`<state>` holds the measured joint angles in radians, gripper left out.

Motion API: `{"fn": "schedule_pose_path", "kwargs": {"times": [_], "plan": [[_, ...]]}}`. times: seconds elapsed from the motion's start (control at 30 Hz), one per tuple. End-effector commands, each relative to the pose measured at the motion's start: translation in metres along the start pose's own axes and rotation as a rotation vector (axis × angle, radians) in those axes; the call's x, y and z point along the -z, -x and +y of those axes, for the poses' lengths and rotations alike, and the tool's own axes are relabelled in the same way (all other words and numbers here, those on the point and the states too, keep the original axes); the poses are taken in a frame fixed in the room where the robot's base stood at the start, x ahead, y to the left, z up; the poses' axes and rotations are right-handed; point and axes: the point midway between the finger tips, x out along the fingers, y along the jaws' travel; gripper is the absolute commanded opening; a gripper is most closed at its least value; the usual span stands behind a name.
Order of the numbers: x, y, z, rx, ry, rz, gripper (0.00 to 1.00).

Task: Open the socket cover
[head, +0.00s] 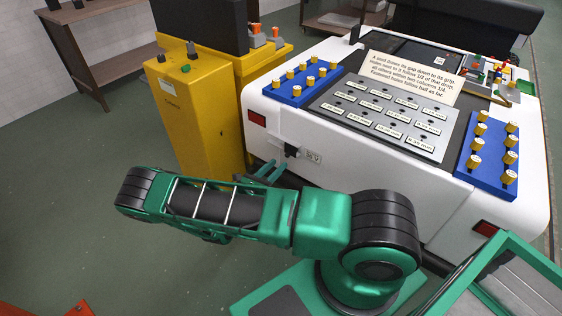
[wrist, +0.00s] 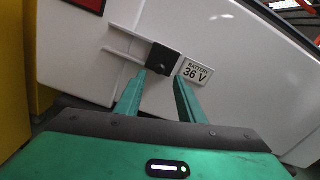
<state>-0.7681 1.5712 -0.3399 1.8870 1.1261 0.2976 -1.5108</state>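The socket cover is a small black block (wrist: 163,58) on the white side wall of the cart. In the head view the dark cover (head: 291,151) shows just beyond my fingers. In the head view my gripper (head: 277,170) is low in front of the wall.
Pale rails (wrist: 125,48) run left from the cover. A red lamp (head: 257,118) is on the wall further left. A yellow cabinet (head: 193,115) stands close to the left of my gripper. The white cart (head: 340,190) carries blue peg racks and a labelled grey panel.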

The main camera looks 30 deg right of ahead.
Motion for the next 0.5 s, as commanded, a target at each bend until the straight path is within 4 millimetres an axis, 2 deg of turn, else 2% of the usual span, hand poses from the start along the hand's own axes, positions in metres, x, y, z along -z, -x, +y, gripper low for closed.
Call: {"fn": "schedule_pose_path", "kwargs": {"times": [0.03, 0.2, 0.5], "plan": [[0.0, -0.01, -0.001, 0.003, 0.0, 0.001, 0.35], [0.0, -0.034, 0.0, 0.002, -0.001, 0.0, 0.35], [0.0, -0.05, 0.0, 0.0, -0.001, 0.001, 0.35]]}}
